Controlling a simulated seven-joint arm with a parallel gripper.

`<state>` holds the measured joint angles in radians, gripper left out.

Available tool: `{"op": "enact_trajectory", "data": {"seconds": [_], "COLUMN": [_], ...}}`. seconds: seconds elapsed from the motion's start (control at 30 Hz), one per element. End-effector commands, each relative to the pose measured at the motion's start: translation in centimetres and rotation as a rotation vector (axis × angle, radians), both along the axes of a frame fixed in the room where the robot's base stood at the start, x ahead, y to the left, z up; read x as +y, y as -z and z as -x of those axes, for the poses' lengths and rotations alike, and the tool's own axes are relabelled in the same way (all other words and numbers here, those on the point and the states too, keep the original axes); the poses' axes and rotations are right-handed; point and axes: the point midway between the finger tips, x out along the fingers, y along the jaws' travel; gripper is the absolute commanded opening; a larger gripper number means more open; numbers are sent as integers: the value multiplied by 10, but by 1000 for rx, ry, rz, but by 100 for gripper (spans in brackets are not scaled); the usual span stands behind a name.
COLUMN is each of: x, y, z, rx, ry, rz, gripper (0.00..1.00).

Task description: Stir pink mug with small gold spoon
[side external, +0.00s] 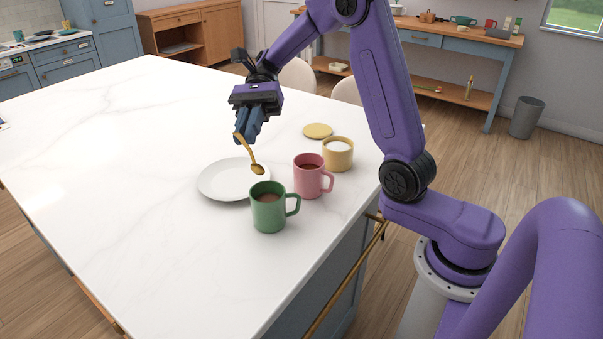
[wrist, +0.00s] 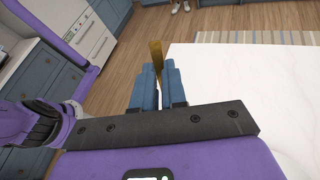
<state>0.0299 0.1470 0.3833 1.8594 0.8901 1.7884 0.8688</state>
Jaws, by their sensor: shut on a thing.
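A pink mug (side external: 309,176) with dark liquid in it stands upright on the white island top, its handle to the right. A small gold spoon (side external: 248,151) hangs from my gripper (side external: 246,134), bowl down and tilted, above the white plate (side external: 212,181). My gripper is shut on the spoon's upper end, left of and above the pink mug, apart from it. In the wrist view my gripper's blue fingers (wrist: 159,86) close on the gold spoon (wrist: 156,55); the spoon's bowl and the mug do not show there.
A green mug (side external: 267,209) with brown liquid stands in front of the pink mug. A yellow mug (side external: 338,155) with white contents stands behind it, near a round yellow lid (side external: 318,130). The left of the island top (side external: 110,150) is clear.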

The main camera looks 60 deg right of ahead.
Motion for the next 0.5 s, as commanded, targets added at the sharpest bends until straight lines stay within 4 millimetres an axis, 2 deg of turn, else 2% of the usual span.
{"op": "enact_trajectory", "data": {"seconds": [0.17, 0.5], "x": [-26, -139], "y": [0, 2], "z": [-2, 4], "rx": [-15, -129], "ry": [88, 500], "rz": [-32, -154], "gripper": [0, 0]}}
